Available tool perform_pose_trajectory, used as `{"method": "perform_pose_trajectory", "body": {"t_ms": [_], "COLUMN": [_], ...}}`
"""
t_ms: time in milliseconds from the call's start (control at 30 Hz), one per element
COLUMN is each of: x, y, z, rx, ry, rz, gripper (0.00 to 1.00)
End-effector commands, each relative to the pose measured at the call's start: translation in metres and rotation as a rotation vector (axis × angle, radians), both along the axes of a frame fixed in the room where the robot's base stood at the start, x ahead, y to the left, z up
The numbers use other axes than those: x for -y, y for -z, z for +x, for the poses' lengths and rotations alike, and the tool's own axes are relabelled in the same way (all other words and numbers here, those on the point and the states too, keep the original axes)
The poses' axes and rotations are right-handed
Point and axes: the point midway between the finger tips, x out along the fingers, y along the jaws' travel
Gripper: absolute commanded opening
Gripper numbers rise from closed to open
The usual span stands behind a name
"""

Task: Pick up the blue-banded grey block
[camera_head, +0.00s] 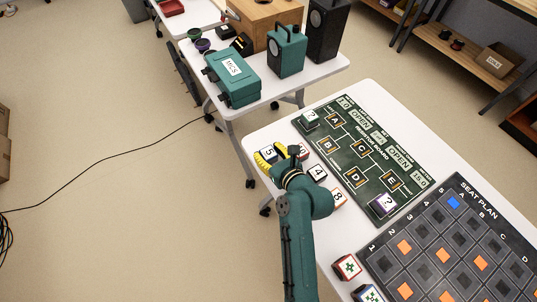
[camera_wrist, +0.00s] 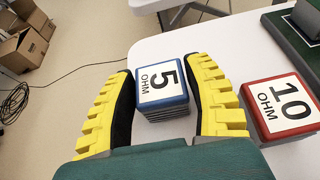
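The blue-banded grey block (camera_wrist: 163,85) has a white top face marked "5 OHM" with a blue rim and grey sides. It stands at the white table's corner; in the head view its top (camera_head: 268,154) shows between yellow fingers. My gripper (camera_wrist: 162,68) is open, with one yellow finger on each side of the block. Its fingertips also show in the head view (camera_head: 269,155). The wrist view does not clearly show whether either finger touches the block. The dark green palm edge hides the near part of the table.
A red-rimmed "10 OHM" block (camera_wrist: 280,106) stands just right of my gripper. More blocks, including "4" (camera_head: 317,172) and "8" (camera_head: 338,196), line the table edge. The green resistive board (camera_head: 345,135) and the dark seat plan (camera_head: 447,250) lie farther right.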

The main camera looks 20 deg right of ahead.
Motion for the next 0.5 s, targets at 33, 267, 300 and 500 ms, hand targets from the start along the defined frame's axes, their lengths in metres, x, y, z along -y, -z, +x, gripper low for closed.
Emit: {"method": "perform_pose_trajectory", "body": {"t_ms": [33, 267, 300, 500], "x": [0.0, 0.0, 0.0, 0.0001], "y": [0.0001, 0.0004, 0.0004, -0.0009], "z": [-0.0001, -0.0004, -0.0004, -0.0003], "rx": [0.0, -0.001, -0.001, 0.0], "ry": [0.0, 0.0, 0.0, 0.0], "rz": [0.0, 0.0, 0.0, 0.0], "gripper": [0.4, 0.07, 0.07, 0.07]}}
